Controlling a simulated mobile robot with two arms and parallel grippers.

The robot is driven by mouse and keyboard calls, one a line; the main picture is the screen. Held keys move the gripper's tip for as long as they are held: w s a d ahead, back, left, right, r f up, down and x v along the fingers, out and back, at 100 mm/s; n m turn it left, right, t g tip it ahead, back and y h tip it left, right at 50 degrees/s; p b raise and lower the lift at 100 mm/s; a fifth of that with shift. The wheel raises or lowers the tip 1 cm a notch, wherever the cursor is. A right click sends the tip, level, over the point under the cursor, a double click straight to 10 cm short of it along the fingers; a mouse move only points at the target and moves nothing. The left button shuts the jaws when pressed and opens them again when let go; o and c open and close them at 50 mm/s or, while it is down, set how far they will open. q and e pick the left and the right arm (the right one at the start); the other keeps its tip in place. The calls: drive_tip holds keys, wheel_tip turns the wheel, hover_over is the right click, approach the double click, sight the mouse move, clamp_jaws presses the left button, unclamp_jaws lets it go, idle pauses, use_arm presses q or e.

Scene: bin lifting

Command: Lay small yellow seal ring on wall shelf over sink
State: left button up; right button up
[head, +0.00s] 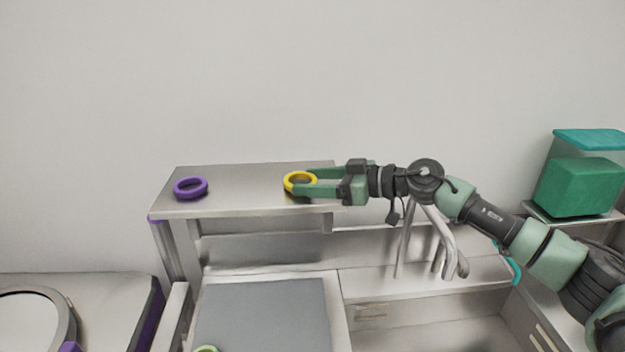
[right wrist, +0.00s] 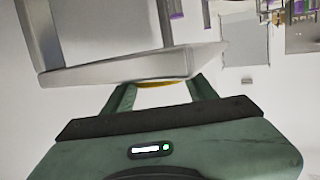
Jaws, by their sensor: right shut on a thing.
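The small yellow seal ring (head: 300,181) is between the fingertips of my right gripper (head: 302,182), at the wall shelf (head: 245,197) over the sink. The gripper comes in from the right and is shut on the ring. In the right wrist view a strip of the yellow ring (right wrist: 162,84) shows between the fingers, and the shelf (right wrist: 120,68) covers part of it. I cannot tell whether the ring touches the shelf top. My left gripper is not in view.
A purple ring (head: 190,188) lies on the shelf's left end. The tap (head: 447,250) and sink (head: 450,325) are below my right arm. A grey board (head: 262,310) lies left of the sink. A green container (head: 577,186) stands at the right. Shelf space between the rings is clear.

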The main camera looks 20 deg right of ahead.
drive_tip(key=shift+f, duration=0.1)
drive_tip(key=shift+s+a+f, duration=0.1)
drive_tip(key=shift+s+f, duration=0.05)
drive_tip(key=shift+f, duration=0.4)
drive_tip(key=o, duration=1.3)
drive_tip(key=shift+f, duration=0.1)
drive_tip(key=shift+c, duration=0.2)
drive_tip(key=shift+o, duration=0.3)
drive_tip(key=shift+f, duration=0.2)
drive_tip(key=shift+r, duration=0.15)
drive_tip(key=r+b+v, duration=0.2)
drive_tip(key=b+v, duration=0.2)
drive_tip(key=v, duration=0.8)
drive_tip(key=shift+f, duration=0.1)
